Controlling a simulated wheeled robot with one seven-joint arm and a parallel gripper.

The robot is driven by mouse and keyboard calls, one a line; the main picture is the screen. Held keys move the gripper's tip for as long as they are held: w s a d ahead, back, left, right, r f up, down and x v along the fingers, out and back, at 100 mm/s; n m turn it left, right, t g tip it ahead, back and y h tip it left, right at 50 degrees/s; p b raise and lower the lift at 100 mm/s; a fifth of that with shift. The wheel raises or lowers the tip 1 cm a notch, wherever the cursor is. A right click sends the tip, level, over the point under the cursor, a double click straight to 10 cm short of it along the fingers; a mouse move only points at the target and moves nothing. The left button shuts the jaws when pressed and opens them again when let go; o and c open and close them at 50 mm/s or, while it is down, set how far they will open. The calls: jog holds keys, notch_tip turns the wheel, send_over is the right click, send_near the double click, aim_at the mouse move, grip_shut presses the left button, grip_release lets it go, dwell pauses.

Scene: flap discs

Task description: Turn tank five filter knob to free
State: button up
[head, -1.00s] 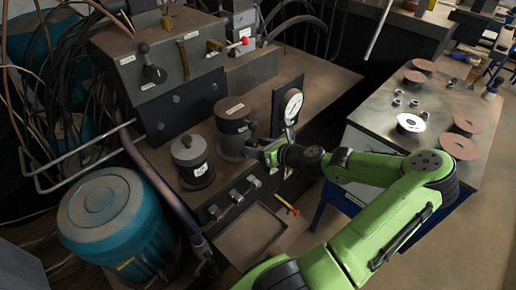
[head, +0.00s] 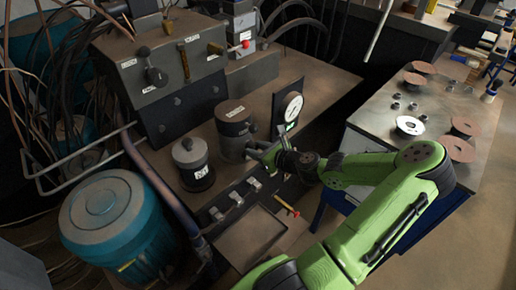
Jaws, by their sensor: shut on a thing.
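A dark grey cylindrical filter tank (head: 231,113) with a small label on its lid stands on the brown bench, left of a white dial gauge. The label is too small to read. My gripper (head: 252,149) is at the tank's lower right side, coming in from the right. It is shut on a small part there, which appears to be the tank's filter knob. The fingers hide most of that part, so its turn position cannot be told.
A second, lighter-topped canister (head: 191,162) stands just left. The gauge (head: 290,108) rises close behind my gripper. Several small levers (head: 237,197) and a shallow tray (head: 250,238) lie in front. A metal table with discs (head: 385,147) is at the right.

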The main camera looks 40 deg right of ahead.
jog(key=shift+a+f+n+t+h+b, duration=0.1)
jog(key=shift+n+t+h+b, duration=0.25)
jog(key=shift+n+h+b, duration=1)
jog(key=shift+a+f+n+t+h+b, duration=0.1)
jog(key=shift+n+t+h+b, duration=0.5)
jog(key=shift+n, duration=1.3)
jog(key=shift+a+f+n+t+h+b, duration=0.15)
jog(key=shift+n+h+b, duration=0.7)
jog(key=shift+n+b, duration=0.6)
jog(key=shift+r+n, duration=0.1)
jog(key=shift+n, duration=0.3)
jog(key=o, duration=1)
jog(key=shift+o, duration=0.2)
jog(key=shift+p, duration=0.35)
